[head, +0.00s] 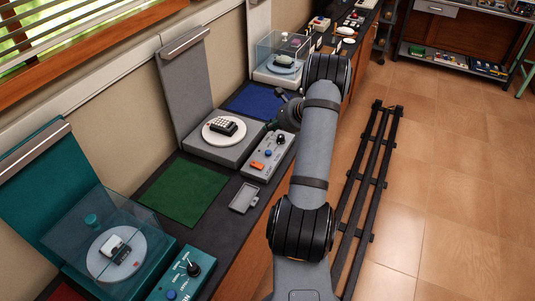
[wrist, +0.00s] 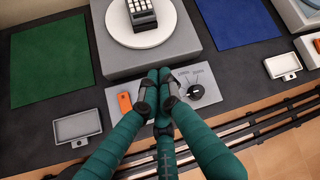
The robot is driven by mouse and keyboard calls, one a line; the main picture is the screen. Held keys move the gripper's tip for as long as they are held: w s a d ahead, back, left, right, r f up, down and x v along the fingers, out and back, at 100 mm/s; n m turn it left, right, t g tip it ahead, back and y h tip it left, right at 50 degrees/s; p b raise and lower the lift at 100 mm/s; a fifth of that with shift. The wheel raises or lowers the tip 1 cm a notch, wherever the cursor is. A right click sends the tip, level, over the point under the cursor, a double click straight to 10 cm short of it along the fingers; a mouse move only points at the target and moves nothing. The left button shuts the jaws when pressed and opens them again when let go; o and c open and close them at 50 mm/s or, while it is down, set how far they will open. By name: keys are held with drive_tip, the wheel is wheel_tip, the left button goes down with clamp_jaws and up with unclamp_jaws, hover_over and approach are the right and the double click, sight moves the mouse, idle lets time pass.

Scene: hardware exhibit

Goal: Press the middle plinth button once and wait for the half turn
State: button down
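The middle plinth (head: 205,151) is grey and carries a white round turntable (head: 211,139) with a dark keypad device (head: 224,127) on it. Its light grey control panel (head: 262,174) has an orange switch (head: 257,165), a blue button (head: 268,153) and a black knob (head: 280,140). In the wrist view, my gripper (wrist: 159,76) has its teal fingers drawn together over the panel, tips touching or nearly so, with nothing seen between them. The fingers hide the blue button there. Contact with it cannot be told. The orange switch (wrist: 124,102) and knob (wrist: 195,92) show on either side.
A small grey tray (head: 244,198) lies beside the panel. Green (head: 184,190) and blue (head: 254,101) mats flank the plinth. A teal plinth with a clear cover (head: 85,215) stands at near left; another covered exhibit (head: 283,62) stands beyond. Dark rails (head: 364,190) run along the floor.

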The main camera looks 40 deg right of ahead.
drive_tip(key=shift+a, duration=0.1)
drive_tip(key=b, duration=0.6)
hover_over(269, 153)
wheel_tip(269, 153, down, 8)
drive_tip(key=shift+f+b, duration=0.3)
drive_tip(key=shift+f, duration=0.1)
drive_tip(key=shift+f, duration=0.15)
idle(1.0)
drive_tip(key=shift+f+b, duration=0.3)
drive_tip(key=shift+b, duration=0.35)
